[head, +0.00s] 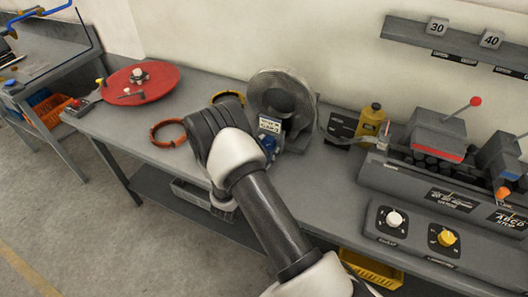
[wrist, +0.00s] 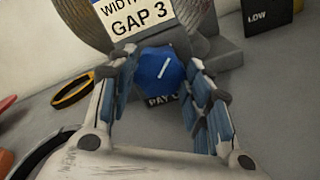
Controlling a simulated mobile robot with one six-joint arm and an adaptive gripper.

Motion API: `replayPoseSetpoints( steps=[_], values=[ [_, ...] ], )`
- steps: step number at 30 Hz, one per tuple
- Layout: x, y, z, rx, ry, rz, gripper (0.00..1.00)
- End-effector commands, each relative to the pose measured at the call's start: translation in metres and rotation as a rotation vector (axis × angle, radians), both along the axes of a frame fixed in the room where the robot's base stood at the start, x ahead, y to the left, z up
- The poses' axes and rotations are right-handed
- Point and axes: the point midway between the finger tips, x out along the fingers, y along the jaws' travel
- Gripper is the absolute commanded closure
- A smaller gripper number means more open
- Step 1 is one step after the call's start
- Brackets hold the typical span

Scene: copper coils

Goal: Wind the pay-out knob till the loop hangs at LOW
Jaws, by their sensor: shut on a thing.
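The pay-out knob (wrist: 161,74) is blue with a white pointer line tilted up to the right, under a "GAP 3" card (wrist: 138,17). My gripper (wrist: 152,78) has its blue-padded fingers on both sides of the knob and is shut on it. In the head view the knob (head: 269,144) shows beside my wrist, which hides the fingers. The coil (head: 282,96) stands on its stand above the knob. A thin strip (head: 324,131) runs from the coil toward the machine on the right. A dark plate marked LOW (wrist: 265,17) stands behind; the loop's height against it is unclear.
A red turntable (head: 141,84) and an orange ring (head: 168,133) lie left on the bench. A yellow bottle (head: 371,119) stands right of the coil. A panel with a white knob (head: 394,219) and a yellow knob (head: 446,238) is at the front right.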

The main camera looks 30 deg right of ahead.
Motion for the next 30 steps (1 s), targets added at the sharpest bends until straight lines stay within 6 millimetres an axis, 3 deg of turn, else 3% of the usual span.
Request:
replayPoseSetpoints(
  steps=[10, 26, 27, 30],
  values=[
    [-0.0005, -0.0004, -0.0009, 0.081, -0.103, 0.000, 0.78],
    [-0.0004, -0.0003, -0.0003, 0.094, -0.119, 0.001, 0.78],
    [-0.0004, -0.0003, -0.0003, 0.094, -0.119, 0.001, 0.53],
    [-0.0004, -0.0003, -0.0003, 0.093, -0.119, 0.001, 0.46]
  ],
)
